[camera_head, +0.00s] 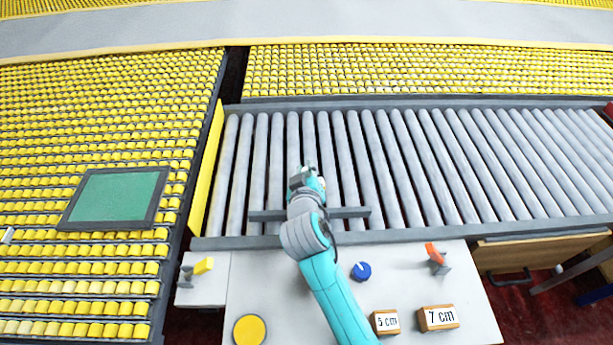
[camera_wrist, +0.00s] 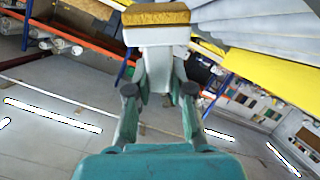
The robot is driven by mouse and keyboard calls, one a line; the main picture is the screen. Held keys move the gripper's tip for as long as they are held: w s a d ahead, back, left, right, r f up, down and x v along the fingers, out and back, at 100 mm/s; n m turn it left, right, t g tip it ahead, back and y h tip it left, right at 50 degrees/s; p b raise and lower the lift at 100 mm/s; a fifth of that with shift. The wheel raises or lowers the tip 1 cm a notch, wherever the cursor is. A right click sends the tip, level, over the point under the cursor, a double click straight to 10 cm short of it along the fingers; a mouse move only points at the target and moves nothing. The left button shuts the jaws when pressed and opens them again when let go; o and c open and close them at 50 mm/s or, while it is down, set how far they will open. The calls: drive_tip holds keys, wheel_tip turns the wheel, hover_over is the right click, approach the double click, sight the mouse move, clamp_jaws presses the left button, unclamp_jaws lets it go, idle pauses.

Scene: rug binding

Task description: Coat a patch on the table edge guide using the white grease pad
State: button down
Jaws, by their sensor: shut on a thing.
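My gripper (camera_head: 305,180) is over the grey rollers (camera_head: 375,150), near their front, left of the middle. In the wrist view my gripper (camera_wrist: 159,92) is shut on the white stem of the grease pad (camera_wrist: 157,36). The pad has a white block with a brownish-yellow face and points away from the fingers. In the head view the pad is small and hard to make out. A yellow guide (camera_head: 206,165) runs along the left edge of the roller table, apart from my gripper. Whether any grease is on it cannot be told.
A grey bar (camera_head: 267,215) lies across the front rollers. The white tabletop holds a yellow-headed tool (camera_head: 204,265), a red-headed tool (camera_head: 436,254), a blue knob (camera_head: 361,271), a yellow disc (camera_head: 249,330), and blocks marked 5 cm (camera_head: 385,322) and 7 cm (camera_head: 438,318).

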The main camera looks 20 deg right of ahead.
drive_tip(key=shift+w+d, duration=0.15)
drive_tip(key=shift+w, duration=0.45)
drive_tip(key=shift+r, duration=0.15)
drive_tip(key=shift+r, duration=2.95)
drive_tip(key=shift+r, duration=1.5)
